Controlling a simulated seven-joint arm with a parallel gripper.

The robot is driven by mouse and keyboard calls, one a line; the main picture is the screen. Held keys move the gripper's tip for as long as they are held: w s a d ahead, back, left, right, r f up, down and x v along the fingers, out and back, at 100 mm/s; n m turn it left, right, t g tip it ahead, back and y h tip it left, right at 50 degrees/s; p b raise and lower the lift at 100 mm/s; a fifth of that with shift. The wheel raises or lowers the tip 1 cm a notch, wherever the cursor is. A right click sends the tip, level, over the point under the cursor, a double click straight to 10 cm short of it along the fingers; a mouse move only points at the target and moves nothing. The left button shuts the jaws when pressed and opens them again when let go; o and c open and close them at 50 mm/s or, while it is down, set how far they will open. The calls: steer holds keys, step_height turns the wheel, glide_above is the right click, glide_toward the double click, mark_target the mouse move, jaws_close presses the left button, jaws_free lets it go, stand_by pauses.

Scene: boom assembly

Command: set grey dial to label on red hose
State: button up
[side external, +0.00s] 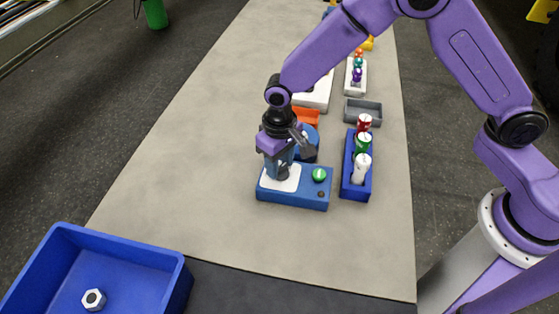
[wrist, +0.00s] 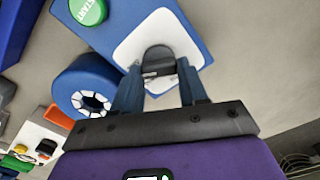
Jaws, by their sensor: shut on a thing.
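The dark grey dial (wrist: 157,62) sits on the white plate (wrist: 150,30) of a blue box, which also shows in the side external view (side external: 312,196). My gripper (wrist: 158,72) points down over the plate, its two blue fingers closed on either side of the dial. In the side external view my gripper (side external: 280,172) mostly hides the dial. A blue rack (side external: 347,189) right of the box holds a red piece (side external: 364,123), a green one (side external: 364,143) and a white one (side external: 361,166). I cannot make out a red hose or read its label.
A green START button (side external: 319,175) is on the box beside the dial. A blue ring-shaped part (wrist: 65,88) stands close behind. A grey tray (side external: 363,111) and other trays lie farther back. A blue bin (side external: 150,257) holds a hex nut (side external: 93,299). The table's left side is clear.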

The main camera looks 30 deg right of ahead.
steer(key=shift+n, duration=0.3)
steer(key=n, duration=0.5)
steer(key=shift+a, duration=0.15)
steer(key=n, duration=0.6)
steer(key=shift+s, duration=0.1)
stand_by(0.4)
steer(key=o, duration=1.1)
steer(key=shift+c, duration=0.2)
steer(key=shift+r, duration=0.1)
step_height(320, 180, up, 17)
steer(key=shift+r, duration=0.2)
